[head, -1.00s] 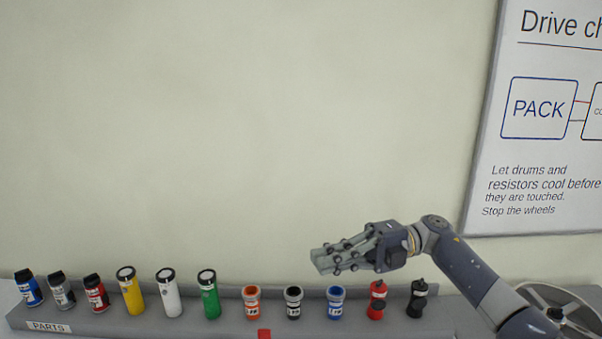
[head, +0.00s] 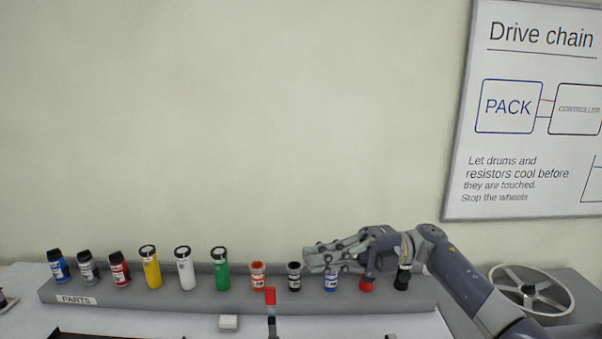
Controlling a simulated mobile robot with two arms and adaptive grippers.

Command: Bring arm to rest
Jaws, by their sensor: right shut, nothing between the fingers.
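My right gripper (head: 322,256) is in the head view, at the end of my right arm, which comes in from the lower right. Its fingers are together with nothing between them, and it points left. In the picture it overlaps the right part of the parts rack (head: 190,300), partly covering the red part (head: 367,285) and the black part (head: 402,279) there. I cannot tell how far above or in front of the rack it is. My left gripper is not in the head view.
The rack holds several small parts, among them a yellow cylinder (head: 151,268), a green cylinder (head: 220,269) and an orange-topped part (head: 258,276). A spoked wheel (head: 532,292) lies at the right. A sign (head: 535,120) hangs on the wall.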

